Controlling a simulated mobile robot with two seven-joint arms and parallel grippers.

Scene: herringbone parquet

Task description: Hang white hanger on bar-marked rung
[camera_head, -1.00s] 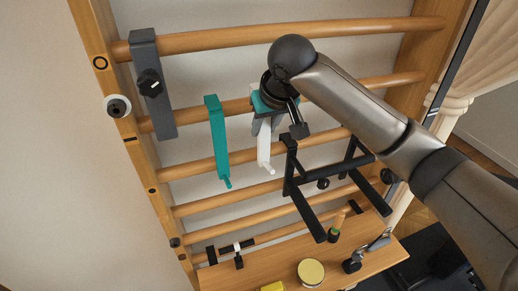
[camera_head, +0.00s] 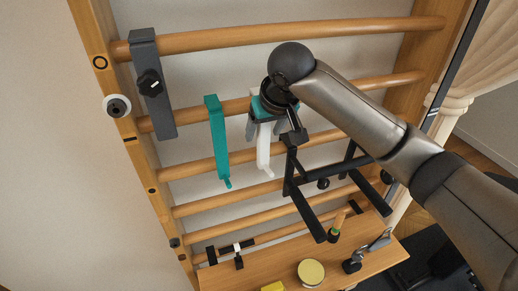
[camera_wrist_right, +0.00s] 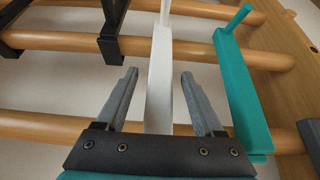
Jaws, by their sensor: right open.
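The white hanger (camera_head: 263,150) hangs upright beside the teal hanger (camera_head: 217,140), its top hidden behind my right gripper in the head view. Its lower part crosses in front of the third rung (camera_head: 190,168). The bar mark (camera_head: 129,139) on the left post sits by the second rung (camera_head: 190,115). My right gripper (camera_head: 264,132) is open at the upper part of the white hanger. In the right wrist view, the white hanger (camera_wrist_right: 159,80) runs between the spread fingers (camera_wrist_right: 158,88), with gaps on both sides. Whether its hook sits on the second rung is hidden. My left gripper is not visible.
A dark grey bracket with a knob (camera_head: 152,85) hangs at the upper left. A black dip-bar frame (camera_head: 305,185) stands close to the right of the white hanger. A wooden shelf (camera_head: 280,270) below holds a round yellow-topped tin (camera_head: 311,272) and other items.

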